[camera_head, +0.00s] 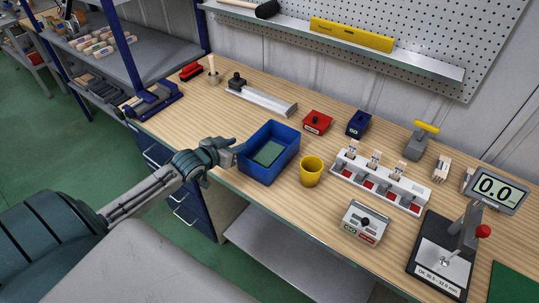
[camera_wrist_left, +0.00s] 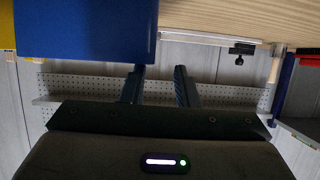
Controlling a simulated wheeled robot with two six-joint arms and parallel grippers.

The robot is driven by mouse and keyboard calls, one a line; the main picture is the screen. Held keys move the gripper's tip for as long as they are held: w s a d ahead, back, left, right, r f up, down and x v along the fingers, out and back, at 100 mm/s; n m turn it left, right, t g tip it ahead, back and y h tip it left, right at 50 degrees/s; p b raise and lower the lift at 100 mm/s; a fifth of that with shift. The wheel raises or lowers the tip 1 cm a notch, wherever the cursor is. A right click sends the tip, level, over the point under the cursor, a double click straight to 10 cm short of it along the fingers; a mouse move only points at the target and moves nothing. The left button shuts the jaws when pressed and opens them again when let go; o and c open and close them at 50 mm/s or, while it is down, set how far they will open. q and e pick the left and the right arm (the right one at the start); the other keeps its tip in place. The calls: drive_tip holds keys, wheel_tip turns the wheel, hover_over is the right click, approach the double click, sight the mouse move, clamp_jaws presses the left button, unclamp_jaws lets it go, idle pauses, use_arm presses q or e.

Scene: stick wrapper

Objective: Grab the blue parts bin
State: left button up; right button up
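The blue parts bin (camera_head: 254,171) is an open box on the wooden workbench, with a flat greenish piece (camera_head: 268,153) inside. My left gripper (camera_head: 231,146) is at the bin's left side, close to its wall. I cannot tell whether it touches. In the left wrist view, the bin (camera_wrist_left: 85,30) fills the upper left. My left gripper (camera_wrist_left: 160,69) shows two fingers apart with nothing visible between them, one fingertip by the bin's edge. My right gripper is not in view.
A yellow cup (camera_head: 312,172) stands just right of the bin. A red box (camera_head: 317,122) and a dark blue box (camera_head: 359,124) are behind it. A white fixture (camera_head: 380,185) and a grey control box (camera_head: 364,223) are further right.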

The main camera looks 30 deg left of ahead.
use_arm(q)
drive_tip(key=x, duration=0.1)
drive_tip(key=p+x, duration=0.1)
drive_tip(key=x, duration=0.2)
drive_tip(key=shift+w+d+r+p, duration=0.25)
drive_tip(key=shift+w+d+p, duration=0.05)
drive_tip(key=shift+d+p, duration=0.1)
drive_tip(key=shift+w+f, duration=0.25)
drive_tip(key=shift+w, duration=0.05)
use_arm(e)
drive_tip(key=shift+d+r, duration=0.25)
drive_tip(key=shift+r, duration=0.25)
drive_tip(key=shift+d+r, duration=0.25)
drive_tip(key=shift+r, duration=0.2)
use_arm(q)
drive_tip(key=shift+s, duration=0.1)
clamp_jaws()
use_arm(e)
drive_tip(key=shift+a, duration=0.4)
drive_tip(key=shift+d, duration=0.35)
